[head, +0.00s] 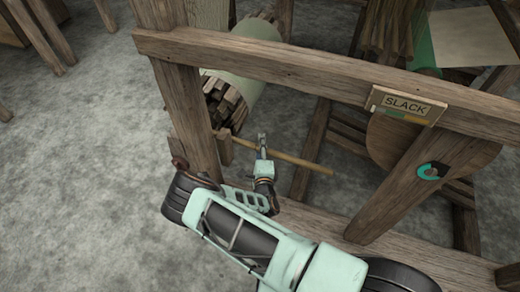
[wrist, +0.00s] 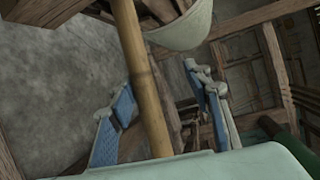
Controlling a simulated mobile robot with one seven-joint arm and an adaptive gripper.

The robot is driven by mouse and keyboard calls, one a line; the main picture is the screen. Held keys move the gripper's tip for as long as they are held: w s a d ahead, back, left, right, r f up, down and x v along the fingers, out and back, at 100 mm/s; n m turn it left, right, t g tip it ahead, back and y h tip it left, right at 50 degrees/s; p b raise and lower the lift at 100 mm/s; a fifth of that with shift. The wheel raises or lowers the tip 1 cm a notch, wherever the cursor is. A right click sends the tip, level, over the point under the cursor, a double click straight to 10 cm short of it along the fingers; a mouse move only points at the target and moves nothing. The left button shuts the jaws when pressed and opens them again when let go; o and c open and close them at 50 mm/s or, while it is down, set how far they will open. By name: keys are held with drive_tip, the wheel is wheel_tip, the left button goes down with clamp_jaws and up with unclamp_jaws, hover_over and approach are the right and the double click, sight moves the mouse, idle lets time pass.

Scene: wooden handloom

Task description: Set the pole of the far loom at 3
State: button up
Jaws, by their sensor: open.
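The pole (head: 305,163) is a thin tan rod beside the loom's left post, slanting down to the right in the head view. My gripper (head: 263,142) is at the pole, left of its middle. In the wrist view the pole (wrist: 143,75) runs lengthwise between the two blue-padded fingers of my gripper (wrist: 162,100). The loom (head: 290,68) is a brown timber frame. No mark reading 3 is legible.
A sign reading SLACK (head: 406,104) is on the loom's top beam. A pale roller (head: 243,62) with a bundle of wooden sticks is behind the left post. Grey floor (head: 75,160) at left is clear.

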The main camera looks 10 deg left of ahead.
wheel_tip(320, 180, up, 8)
drive_tip(key=shift+w+a+f, duration=0.1)
drive_tip(key=shift+w+a, duration=0.05)
idle(0.3)
